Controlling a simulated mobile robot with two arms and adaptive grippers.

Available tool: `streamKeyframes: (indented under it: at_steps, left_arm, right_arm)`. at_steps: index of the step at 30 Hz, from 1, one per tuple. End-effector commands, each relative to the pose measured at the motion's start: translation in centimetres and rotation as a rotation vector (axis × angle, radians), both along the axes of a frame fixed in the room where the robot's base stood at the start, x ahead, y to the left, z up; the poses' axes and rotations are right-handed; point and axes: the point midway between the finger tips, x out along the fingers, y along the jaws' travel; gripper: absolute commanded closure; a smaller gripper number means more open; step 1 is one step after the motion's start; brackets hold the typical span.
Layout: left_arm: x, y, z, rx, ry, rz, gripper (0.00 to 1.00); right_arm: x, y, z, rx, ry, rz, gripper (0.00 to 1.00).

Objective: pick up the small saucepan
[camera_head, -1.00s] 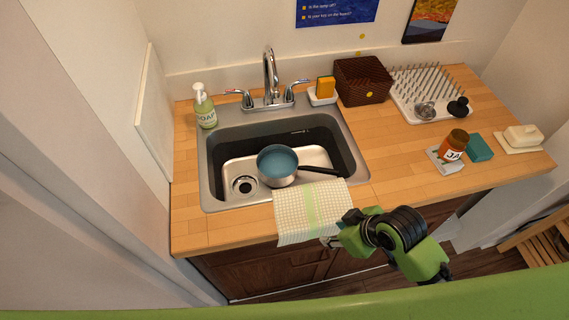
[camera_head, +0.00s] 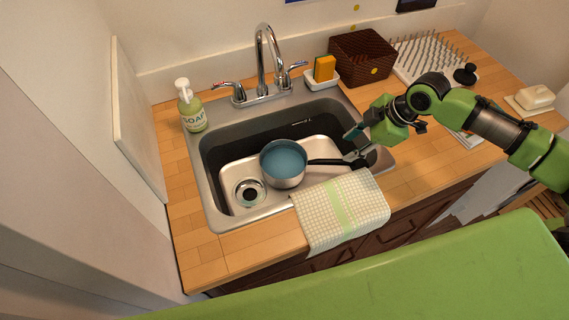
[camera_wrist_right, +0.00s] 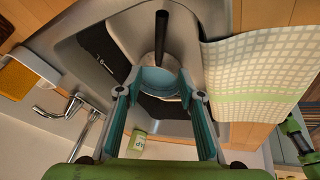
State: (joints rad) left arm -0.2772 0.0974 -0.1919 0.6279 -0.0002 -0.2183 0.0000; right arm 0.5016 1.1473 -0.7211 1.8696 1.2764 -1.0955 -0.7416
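The small saucepan (camera_head: 284,164), steel outside and blue-grey inside, sits in the sink basin (camera_head: 318,138). Its black handle (camera_head: 328,161) points right toward the basin's right edge. My right gripper (camera_head: 362,146) is over the right rim of the sink, near the handle's end, and looks empty. In the right wrist view, the gripper (camera_wrist_right: 159,95) has its two fingers wide apart. The saucepan (camera_wrist_right: 157,78) shows between and beyond the fingertips, with the handle (camera_wrist_right: 161,32) pointing up the picture. My left gripper is not in view.
A checked towel (camera_head: 340,210) drapes over the front counter edge. Behind the sink stand a faucet (camera_head: 264,65), a soap bottle (camera_head: 191,108), a sponge (camera_head: 324,68) in a holder and a brown basket (camera_head: 362,57). A dish rack (camera_head: 428,58) is back right.

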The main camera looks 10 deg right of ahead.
Motion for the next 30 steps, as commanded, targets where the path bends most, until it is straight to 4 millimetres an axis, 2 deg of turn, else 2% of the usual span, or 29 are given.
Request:
streamKeyframes:
  at_steps: [3, 6, 8, 11, 15, 19, 24, 30]
  left_arm:
    - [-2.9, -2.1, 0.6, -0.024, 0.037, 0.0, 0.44]
    - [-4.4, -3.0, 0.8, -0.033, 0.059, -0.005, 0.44]
    - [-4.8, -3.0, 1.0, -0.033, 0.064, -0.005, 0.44]
    - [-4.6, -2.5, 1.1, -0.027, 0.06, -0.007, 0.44]
    - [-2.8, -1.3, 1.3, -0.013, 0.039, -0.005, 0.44]
    - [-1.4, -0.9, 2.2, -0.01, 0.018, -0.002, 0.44]
    - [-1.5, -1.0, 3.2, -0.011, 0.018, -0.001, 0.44]
    - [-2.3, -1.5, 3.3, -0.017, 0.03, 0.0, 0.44]
  right_arm:
    - [0.6, 1.0, -2.1, 0.005, 0.005, 0.0, 0.65]
    - [1.2, 1.7, -3.9, 0.004, 0.004, 0.002, 0.65]
    - [1.6, 1.9, -4.7, 0.005, 0.003, 0.0, 0.65]
    - [1.9, 2.2, -5.9, 0.003, 0.002, 0.001, 0.65]
    - [2.1, 2.4, -6.6, 0.002, 0.001, 0.001, 0.65]
    - [2.5, 2.6, -7.4, 0.002, 0.003, 0.0, 0.65]
    - [3.2, 2.9, -9.3, 0.002, 0.003, 0.0, 0.65]
    - [3.8, 3.5, -11.1, 0.002, 0.001, 0.001, 0.65]
